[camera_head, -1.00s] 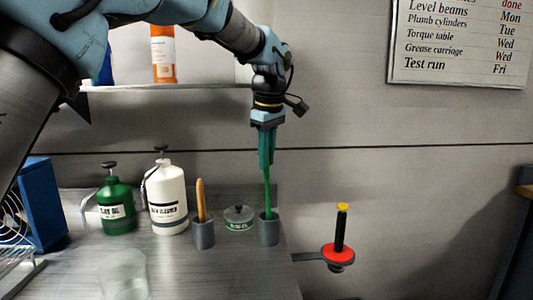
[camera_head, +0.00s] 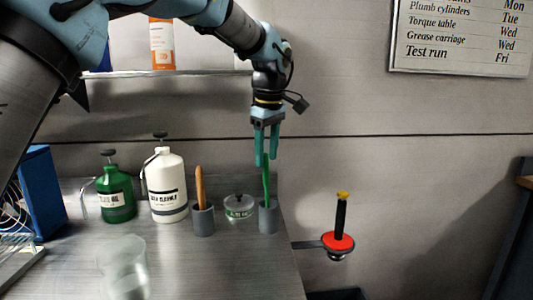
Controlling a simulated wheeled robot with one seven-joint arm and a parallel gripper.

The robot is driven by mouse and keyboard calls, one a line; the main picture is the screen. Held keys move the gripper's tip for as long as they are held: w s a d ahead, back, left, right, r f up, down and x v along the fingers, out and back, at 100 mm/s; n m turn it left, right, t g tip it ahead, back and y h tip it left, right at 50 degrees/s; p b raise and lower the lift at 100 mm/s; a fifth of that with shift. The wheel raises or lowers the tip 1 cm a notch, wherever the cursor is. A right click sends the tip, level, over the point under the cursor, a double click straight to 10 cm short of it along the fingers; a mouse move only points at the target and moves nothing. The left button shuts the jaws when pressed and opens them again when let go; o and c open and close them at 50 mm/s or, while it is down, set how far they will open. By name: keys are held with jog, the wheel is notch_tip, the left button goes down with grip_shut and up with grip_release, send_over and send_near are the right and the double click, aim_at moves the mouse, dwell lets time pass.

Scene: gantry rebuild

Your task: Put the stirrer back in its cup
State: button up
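The green stirrer (camera_head: 266,186) stands nearly upright in a grey cup (camera_head: 268,219) near the right edge of the metal counter. Its lower end is hidden inside the cup. My gripper (camera_head: 266,160) is above the cup, pointing down, with its two teal fingers spread apart. The stirrer's top end is at the level of the fingertips, between them in the picture. I cannot tell whether any finger touches it.
Left of the cup are a small glass jar (camera_head: 239,207), another grey cup (camera_head: 203,221) with a wooden-coloured handle, a white bottle (camera_head: 167,190) and a green bottle (camera_head: 116,198). A clear beaker (camera_head: 124,270) stands in front. A red holder (camera_head: 338,243) juts out at right.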

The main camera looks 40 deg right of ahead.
notch_tip(320, 180, up, 11)
jog(key=s+a, duration=0.1)
jog(key=shift+s+f+b, duration=0.15)
jog(key=shift+s+b, duration=0.2)
jog(key=shift+b, duration=0.05)
jog(key=shift+a+f, duration=0.1)
jog(key=shift+a, duration=0.05)
dwell(0.6)
